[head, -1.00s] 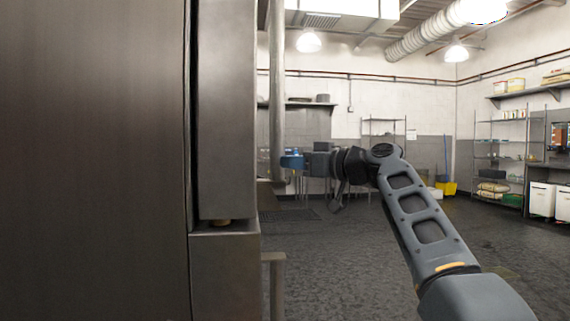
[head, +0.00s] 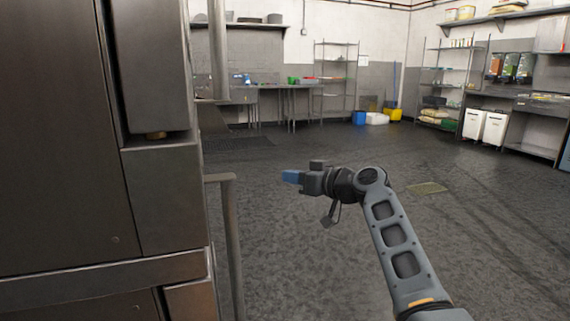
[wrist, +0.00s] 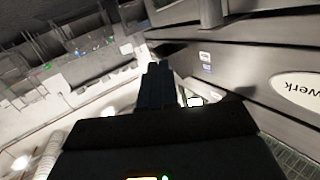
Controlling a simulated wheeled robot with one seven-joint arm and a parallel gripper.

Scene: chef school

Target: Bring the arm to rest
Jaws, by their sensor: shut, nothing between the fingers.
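My gripper (head: 292,176) is at the end of my grey arm in the head view, bent to the left over open floor. Its blue fingertips point left, toward the steel cabinet, and are apart from it. The fingers look closed together with nothing held. In the wrist view the gripper's dark fingers (wrist: 158,85) show side by side in the middle, also closed and empty.
A large steel cabinet (head: 160,200) fills the left, with a rail (head: 232,240) at its right edge. Steel tables, shelving (head: 335,75) and white bins (head: 485,126) stand along the far walls. The dark floor (head: 300,250) between is clear.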

